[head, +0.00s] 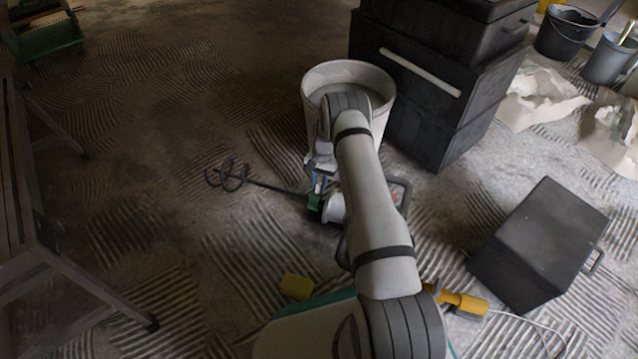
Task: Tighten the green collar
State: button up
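A paddle mixer lies on the floor in the middle of the head view. Its dark rod (272,187) runs left to a curled paddle (230,174). The green collar (315,202) sits where the rod meets the white mixer body (334,208). My gripper (318,184) points down right over the collar, at or just above it. I cannot tell whether it touches the collar. The fingers are small and partly hidden by my wrist, so their opening is unclear. My arm covers part of the mixer body and handle.
A white bucket (312,98) stands just behind my wrist, close to the black stacked cases (425,75). A black box (545,240) sits at right. A yellow connector (462,302) with white cable and a yellow block (297,286) lie in front. Floor at left is clear, beside a trestle (85,285).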

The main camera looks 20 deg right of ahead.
jog(key=o, duration=0.3)
jog(key=shift+p+v, duration=1.6)
jog(key=shift+v, duration=2.3)
